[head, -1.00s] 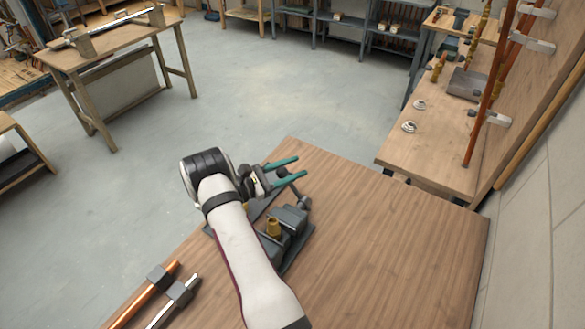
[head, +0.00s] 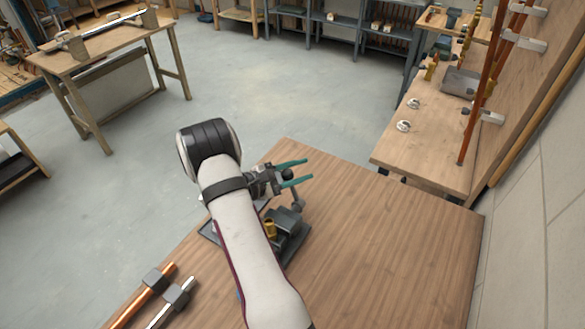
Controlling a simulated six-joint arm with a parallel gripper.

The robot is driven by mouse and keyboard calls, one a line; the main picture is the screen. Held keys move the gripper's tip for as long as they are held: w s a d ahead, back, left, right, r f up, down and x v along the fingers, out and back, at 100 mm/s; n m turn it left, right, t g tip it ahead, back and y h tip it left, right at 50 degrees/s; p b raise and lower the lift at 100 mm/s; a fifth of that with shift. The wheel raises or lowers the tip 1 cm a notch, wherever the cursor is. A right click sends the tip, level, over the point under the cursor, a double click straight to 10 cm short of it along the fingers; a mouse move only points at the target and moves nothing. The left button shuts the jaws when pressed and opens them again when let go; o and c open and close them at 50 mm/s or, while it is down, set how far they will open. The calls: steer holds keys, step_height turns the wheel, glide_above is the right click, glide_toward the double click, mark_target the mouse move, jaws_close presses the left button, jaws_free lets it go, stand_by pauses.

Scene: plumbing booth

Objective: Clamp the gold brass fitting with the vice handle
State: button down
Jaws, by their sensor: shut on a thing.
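The gold brass fitting (head: 270,229) stands upright at the dark grey vice (head: 288,220) on the wooden bench, partly hidden by my arm. The vice handle (head: 298,203) shows as a dark bar with a rounded end at the far side of the vice. My gripper (head: 309,170) has two teal fingers pointing right, just above the handle. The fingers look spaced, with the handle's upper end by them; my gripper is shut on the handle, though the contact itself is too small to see. How tightly the jaws meet the fitting cannot be told.
A copper pipe (head: 142,296) and a silver pipe (head: 170,302) with grey blocks lie at the bench's front left. The bench's right side (head: 390,245) is clear. A second bench (head: 430,155) with pipes stands beyond, along the wall.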

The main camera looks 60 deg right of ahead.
steer(key=shift+m+t+y, duration=0.3)
steer(key=shift+m+t, duration=0.3)
steer(key=shift+m, duration=0.2)
steer(key=s, duration=0.4)
steer(key=shift+s+f, duration=0.1)
steer(key=shift+f, duration=0.15)
steer(key=shift+s+a+f, duration=0.1)
steer(key=shift+f, duration=0.05)
stand_by(0.6)
steer(key=c, duration=0.5)
jaws_free()
steer(key=shift+r, duration=0.2)
